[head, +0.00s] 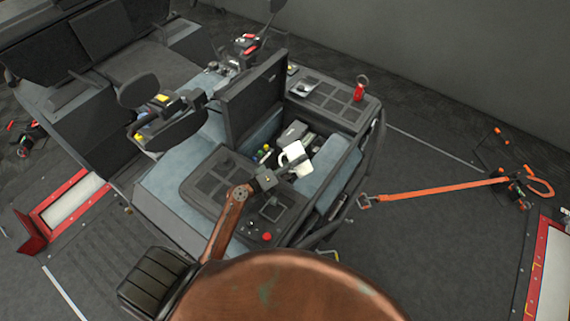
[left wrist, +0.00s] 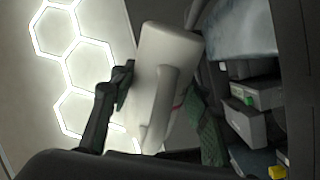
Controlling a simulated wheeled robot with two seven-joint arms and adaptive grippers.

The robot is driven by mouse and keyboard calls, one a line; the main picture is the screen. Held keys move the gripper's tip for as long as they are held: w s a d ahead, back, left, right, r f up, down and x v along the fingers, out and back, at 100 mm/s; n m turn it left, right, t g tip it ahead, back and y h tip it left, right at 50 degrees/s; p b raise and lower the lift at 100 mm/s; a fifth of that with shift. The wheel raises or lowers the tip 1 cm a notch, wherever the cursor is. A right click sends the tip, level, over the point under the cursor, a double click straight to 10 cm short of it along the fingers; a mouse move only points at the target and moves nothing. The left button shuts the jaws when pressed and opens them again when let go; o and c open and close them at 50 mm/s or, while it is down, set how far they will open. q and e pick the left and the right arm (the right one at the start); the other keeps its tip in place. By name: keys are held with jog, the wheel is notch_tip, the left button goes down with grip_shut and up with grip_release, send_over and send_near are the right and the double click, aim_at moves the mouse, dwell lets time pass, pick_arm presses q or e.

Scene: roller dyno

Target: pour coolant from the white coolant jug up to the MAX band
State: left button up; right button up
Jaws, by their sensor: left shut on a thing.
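The white coolant jug (head: 293,158) is held by my left gripper (head: 273,176) over the open bay of the vehicle in the head view. In the left wrist view the jug (left wrist: 162,85) fills the middle, with its handle towards the camera and a dark finger of the left gripper (left wrist: 122,85) against its side. The jug looks tilted, but its spout and any coolant flow cannot be made out. The MAX band cannot be made out in either view. My right gripper is not in view.
The open bay holds grey boxes (left wrist: 254,122) and a yellow cap (left wrist: 278,172). A raised dark lid (head: 252,95) stands behind the bay. A red object (head: 359,92) stands on the far panel. An orange strap (head: 440,190) runs across the floor at right.

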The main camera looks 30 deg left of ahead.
pick_arm(q)
jog(key=shift+n+p, duration=0.3)
jog(key=shift+n, duration=0.1)
jog(key=shift+r+n+p, duration=0.5)
jog(key=shift+n+p, duration=0.3)
jog(key=shift+p, duration=0.75)
jog(key=shift+w+a+f, duration=0.1)
jog(key=shift+a+f, duration=0.05)
jog(key=shift+n, duration=0.3)
jog(key=shift+w+a, duration=0.1)
jog(key=shift+a, duration=0.05)
jog(key=shift+s, duration=0.2)
jog(key=shift+s+d+f+n, duration=0.1)
jog(key=shift+s+d+n, duration=0.05)
jog(key=shift+d+n, duration=0.15)
jog(key=shift+s, duration=0.1)
jog(key=shift+s+d+n, duration=0.1)
jog(key=shift+d+n, duration=0.2)
jog(key=shift+d, duration=0.1)
